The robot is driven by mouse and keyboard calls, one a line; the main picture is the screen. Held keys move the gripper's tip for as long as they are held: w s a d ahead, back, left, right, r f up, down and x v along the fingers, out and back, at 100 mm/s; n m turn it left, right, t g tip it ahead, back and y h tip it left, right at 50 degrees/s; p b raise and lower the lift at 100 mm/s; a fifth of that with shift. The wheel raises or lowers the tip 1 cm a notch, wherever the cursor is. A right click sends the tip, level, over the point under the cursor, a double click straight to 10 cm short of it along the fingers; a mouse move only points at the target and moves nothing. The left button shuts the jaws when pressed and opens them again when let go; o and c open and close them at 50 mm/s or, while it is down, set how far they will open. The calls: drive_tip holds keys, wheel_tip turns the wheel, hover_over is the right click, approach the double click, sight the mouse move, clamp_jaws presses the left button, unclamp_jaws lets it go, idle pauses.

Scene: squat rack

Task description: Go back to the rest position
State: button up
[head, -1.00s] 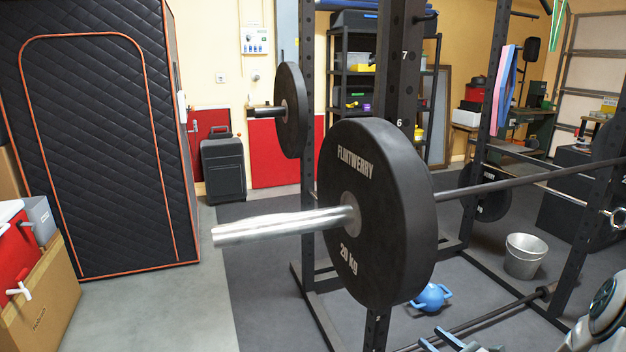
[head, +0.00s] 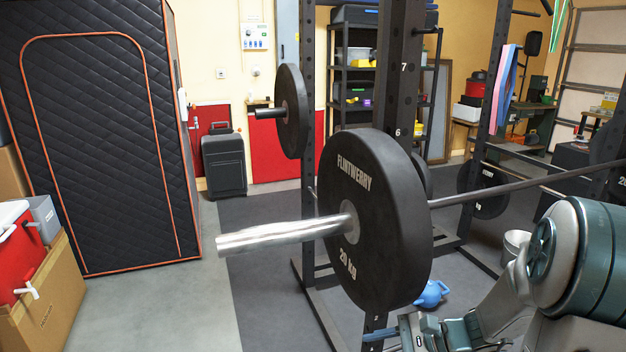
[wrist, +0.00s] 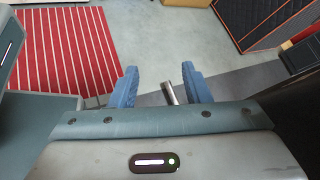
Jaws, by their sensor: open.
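My gripper is open and empty; its two blue fingers (wrist: 156,88) stand apart in the wrist view. In the head view part of my gripper (head: 392,335) shows at the bottom, with my arm filling the lower right. A loaded barbell lies across the squat rack. Its black 20 kg plate (head: 375,220) and bare silver sleeve (head: 285,235) face me, just left of my arm. In the wrist view the metal sleeve end (wrist: 170,92) appears between the fingers but looks farther off; I see no contact.
A black quilted cabinet (head: 105,140) with orange trim stands at the left, with a cardboard box (head: 45,305) in front. A blue kettlebell (head: 432,293) and a grey bucket (head: 515,243) are behind my arm. Open grey floor (head: 160,310) lies left of the barbell. A red striped mat (wrist: 62,60) shows in the wrist view.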

drive_tip(key=s+d+r+n+h+p, duration=0.2)
drive_tip(key=s+r+n+h+p, duration=0.5)
drive_tip(key=s+r+n+h, duration=0.4)
drive_tip(key=shift+s+r+n+h+p, duration=0.4)
drive_tip(key=shift+s+r+n, duration=0.3)
drive_tip(key=shift+r+n, duration=1.65)
drive_tip(key=shift+d+r+m, duration=0.1)
drive_tip(key=shift+r+m, duration=0.25)
drive_tip(key=shift+c, duration=0.7)
drive_tip(key=shift+s, duration=0.1)
